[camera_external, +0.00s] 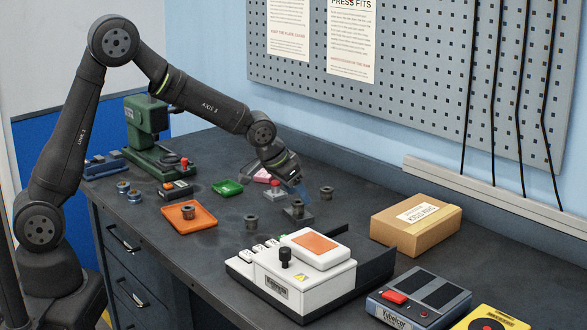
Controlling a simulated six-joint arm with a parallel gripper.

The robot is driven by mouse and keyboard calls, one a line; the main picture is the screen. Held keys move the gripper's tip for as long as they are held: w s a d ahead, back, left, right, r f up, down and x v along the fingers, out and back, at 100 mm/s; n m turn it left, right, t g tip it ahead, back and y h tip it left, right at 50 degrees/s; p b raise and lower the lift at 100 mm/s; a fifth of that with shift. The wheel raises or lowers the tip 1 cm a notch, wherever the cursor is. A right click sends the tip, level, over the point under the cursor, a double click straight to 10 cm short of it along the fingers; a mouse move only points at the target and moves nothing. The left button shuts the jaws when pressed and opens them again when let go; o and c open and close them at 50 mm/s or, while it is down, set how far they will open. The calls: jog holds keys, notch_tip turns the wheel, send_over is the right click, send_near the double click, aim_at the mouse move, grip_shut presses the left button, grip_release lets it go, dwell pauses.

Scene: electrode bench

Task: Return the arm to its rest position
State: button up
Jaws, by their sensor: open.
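My arm rises from its base at the left and reaches over the bench toward the middle. My gripper (302,194) is open and points down to the right. It is just above a small grey block with a dark cylindrical part (297,208) on it. Whether the fingertips touch that part cannot be made out. Nothing is seen held in the jaws.
Near the gripper are a dark part (327,193), another dark part (251,221) and an orange tray (192,217). A white machine (290,275) stands in front, a cardboard box (416,224) at right, a green press (150,135) behind. A pegboard (420,75) backs the bench.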

notch_tip(320, 180, down, 2)
jog(key=shift+f, duration=0.1)
jog(key=v, duration=1.2)
jog(key=x, duration=1.2)
jog(key=shift+f, duration=0.1)
notch_tip(320, 180, up, 5)
jog(key=shift+f, duration=0.15)
jog(key=s+r, duration=0.7)
jog(key=s, duration=0.5)
jog(key=w+d+f, duration=0.1)
jog(key=w+d, duration=0.3)
jog(key=d, duration=0.7)
jog(key=w+d+f, duration=0.1)
jog(key=w+d, duration=0.4)
jog(key=d, duration=0.6)
jog(key=shift+d+f, duration=0.2)
jog(key=shift+f, duration=0.1)
